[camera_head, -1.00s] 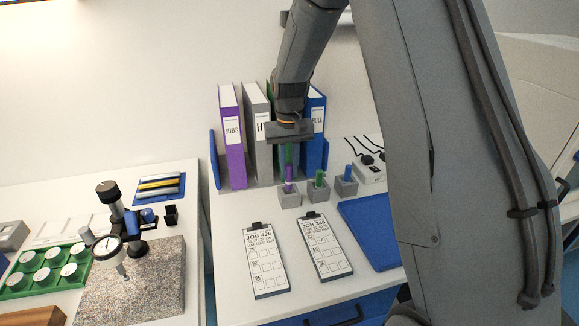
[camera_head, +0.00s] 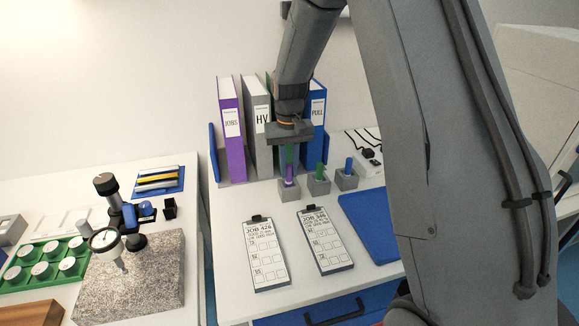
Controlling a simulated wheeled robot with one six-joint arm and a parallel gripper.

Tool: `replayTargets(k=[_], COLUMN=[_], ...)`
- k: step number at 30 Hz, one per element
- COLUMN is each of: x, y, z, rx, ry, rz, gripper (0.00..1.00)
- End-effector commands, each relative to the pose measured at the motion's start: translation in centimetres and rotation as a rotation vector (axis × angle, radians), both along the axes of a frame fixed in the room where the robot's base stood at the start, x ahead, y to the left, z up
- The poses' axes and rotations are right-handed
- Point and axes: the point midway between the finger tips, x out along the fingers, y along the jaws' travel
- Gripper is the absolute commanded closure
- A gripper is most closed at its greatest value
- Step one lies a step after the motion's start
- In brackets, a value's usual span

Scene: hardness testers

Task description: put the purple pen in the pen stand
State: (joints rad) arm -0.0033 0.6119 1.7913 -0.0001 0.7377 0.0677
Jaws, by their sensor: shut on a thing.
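The purple pen (camera_head: 289,173) is upright at the left pen stand, a small grey block (camera_head: 288,190). Its lower end is at the top of that block and looks at least partly inside; how deep I cannot tell. My gripper (camera_head: 289,150) points down right above the block and is shut on the pen, whose upper part it hides. Two similar grey blocks stand to the right, one with a green pen (camera_head: 319,171) and one with a blue pen (camera_head: 348,166), both upright.
Binders, purple (camera_head: 232,130), grey (camera_head: 258,125) and blue (camera_head: 315,120), stand close behind my gripper. Two clipboards (camera_head: 268,275) (camera_head: 340,260) lie in front of the blocks. A blue mat (camera_head: 372,228) lies at right. A granite plate with a dial gauge (camera_head: 160,275) is on the left table.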

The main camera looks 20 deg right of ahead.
Motion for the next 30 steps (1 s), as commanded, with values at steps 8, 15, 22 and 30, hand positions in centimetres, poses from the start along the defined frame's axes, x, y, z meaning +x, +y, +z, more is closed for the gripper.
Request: replayTargets(k=[8,15,22,30], x=[0.0,0.0,0.0,0.1], y=[0.0,0.0,0.0,0.0], z=[-0.8,-1.2,-1.2,0.0], rx=[0.000,0.000,0.000,0.000], ry=[0.000,0.000,0.000,-0.003], rz=[0.000,0.000,0.000,0.000], gripper=[1.00,0.74,0.62,0.62])
